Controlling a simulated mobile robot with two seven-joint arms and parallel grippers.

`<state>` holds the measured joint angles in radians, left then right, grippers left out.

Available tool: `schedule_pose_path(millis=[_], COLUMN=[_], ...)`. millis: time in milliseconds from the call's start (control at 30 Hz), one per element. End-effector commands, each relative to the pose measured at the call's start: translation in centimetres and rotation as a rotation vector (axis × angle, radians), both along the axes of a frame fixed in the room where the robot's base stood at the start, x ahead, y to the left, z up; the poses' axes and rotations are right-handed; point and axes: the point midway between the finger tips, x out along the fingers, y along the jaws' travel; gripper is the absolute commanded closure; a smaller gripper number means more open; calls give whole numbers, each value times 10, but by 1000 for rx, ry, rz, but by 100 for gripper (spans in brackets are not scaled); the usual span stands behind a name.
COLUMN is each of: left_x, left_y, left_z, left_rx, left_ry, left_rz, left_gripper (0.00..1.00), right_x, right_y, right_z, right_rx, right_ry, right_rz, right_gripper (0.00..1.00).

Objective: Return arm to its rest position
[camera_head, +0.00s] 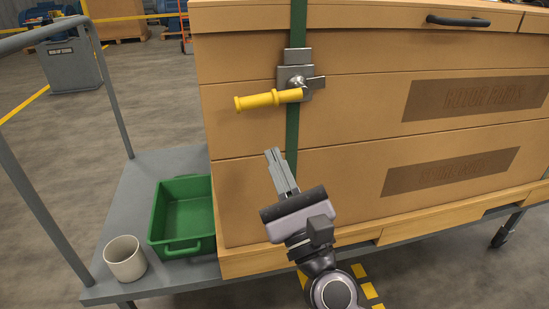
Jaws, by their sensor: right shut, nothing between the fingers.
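My right gripper (281,171) is in the middle of the picture, in front of the large wooden crate (250,185). Its fingers are together with nothing between them, and they point up and slightly left. It is below the latch (296,72) and apart from the latch's yellow handle (268,100). The handle lies nearly level and points left. A green strap (299,20) runs down the crate behind the latch. My left gripper is not in view.
The crate stands on a grey cart (150,175) with a rail (112,85) on the left. A green bin (180,250) and a white cup (124,258) sit on the cart's left part. A dark crate handle (458,21) is at upper right. Open floor (40,170) lies left.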

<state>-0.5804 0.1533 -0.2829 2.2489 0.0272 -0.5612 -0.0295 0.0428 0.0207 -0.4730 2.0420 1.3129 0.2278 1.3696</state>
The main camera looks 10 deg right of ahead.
Motion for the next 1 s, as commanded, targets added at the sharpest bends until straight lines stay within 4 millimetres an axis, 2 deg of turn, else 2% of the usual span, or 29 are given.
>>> schedule_pose_path(millis=[233,367,467,567,733,867,1000], left_x=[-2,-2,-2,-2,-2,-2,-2], left_y=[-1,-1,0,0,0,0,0], left_z=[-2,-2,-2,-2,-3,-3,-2], left_rx=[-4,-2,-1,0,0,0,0], left_ry=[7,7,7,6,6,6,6], left_rz=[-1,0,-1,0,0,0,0], left_gripper=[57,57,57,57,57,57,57], right_x=[-2,-13,-26,-42,-74,-104,-143], right_y=[1,4,9,11,1,-21,-62], right_z=[-4,-24,-54,-92,-165,-222,-274], right_rx=[-45,-293,-638,-1039,-1729,-2251,-2779], right_ry=[-3,-29,-67,-116,-226,-351,-544], right_rz=[-13,-90,-178,-250,-286,-218,-22], right_gripper=[100,100,100,100,100,100,100])
